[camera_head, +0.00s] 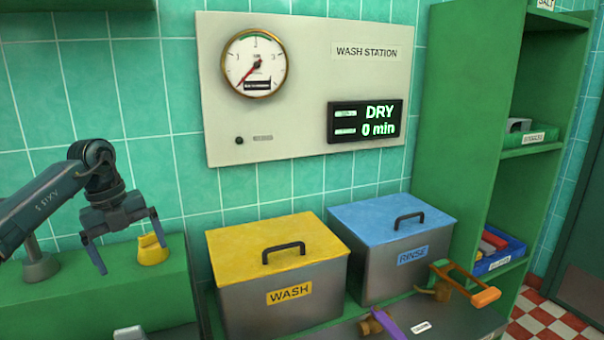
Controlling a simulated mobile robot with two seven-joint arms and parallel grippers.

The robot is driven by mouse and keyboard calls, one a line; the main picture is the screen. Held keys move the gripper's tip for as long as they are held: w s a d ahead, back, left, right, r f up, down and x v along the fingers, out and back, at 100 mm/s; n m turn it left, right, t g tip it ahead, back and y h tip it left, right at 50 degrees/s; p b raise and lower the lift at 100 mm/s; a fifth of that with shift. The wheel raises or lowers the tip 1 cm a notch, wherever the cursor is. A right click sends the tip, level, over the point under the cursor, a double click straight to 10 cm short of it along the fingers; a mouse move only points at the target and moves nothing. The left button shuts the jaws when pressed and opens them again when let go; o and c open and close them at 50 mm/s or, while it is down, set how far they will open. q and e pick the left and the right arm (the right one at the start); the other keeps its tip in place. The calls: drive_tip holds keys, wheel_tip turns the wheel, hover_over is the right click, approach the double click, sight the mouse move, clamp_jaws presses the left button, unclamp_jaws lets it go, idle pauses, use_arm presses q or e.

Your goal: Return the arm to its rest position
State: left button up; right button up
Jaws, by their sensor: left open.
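My left arm (45,205) comes in from the left, raised over a green counter. My left gripper (132,258) points down with its two fingers spread apart, and nothing shows held between them. A small yellow object (153,254) sits on the green counter (100,305), behind or beside the right-hand finger, which overlaps it in the picture. I cannot tell the gap between them. My right gripper is not in view.
Right of the arm stand the lidded WASH bin (250,310) and RINSE bin (385,265). A wall panel (300,130) reads "DRY 0 min". A green shelf (460,130) stands right.

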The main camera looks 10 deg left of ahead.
use_arm(q)
drive_tip(key=w+d+f+m+h, duration=0.2)
drive_tip(key=d+f+h, duration=0.1)
drive_tip(key=d+f, duration=0.55)
drive_tip(key=s+d+f+n+t+h, duration=0.1)
drive_tip(key=s+d+t+h, duration=0.2)
drive_tip(key=d, duration=0.6)
drive_tip(key=s+d+f+n+t+h, duration=0.1)
drive_tip(key=s+d+h, duration=0.2)
drive_tip(key=d+h, duration=0.4)
drive_tip(key=s+d+f+n+t+h, duration=0.1)
drive_tip(key=s+d+t+h, duration=0.15)
drive_tip(key=d, duration=0.75)
drive_tip(key=s+a+f+n+t+y, duration=0.1)
drive_tip(key=s+a+f+n+y, duration=0.4)
drive_tip(key=n, duration=0.6)
drive_tip(key=s+a+f+n+t+y, duration=0.2)
drive_tip(key=s+a+f+n+y, duration=0.2)
drive_tip(key=s+f+n+y, duration=0.5)
drive_tip(key=s+f+n, duration=0.3)
drive_tip(key=f, duration=0.2)
drive_tip(key=shift+s+a, duration=0.25)
drive_tip(key=shift+a, duration=0.1)
drive_tip(key=shift+t, duration=0.25)
drive_tip(key=shift+c, duration=0.4)
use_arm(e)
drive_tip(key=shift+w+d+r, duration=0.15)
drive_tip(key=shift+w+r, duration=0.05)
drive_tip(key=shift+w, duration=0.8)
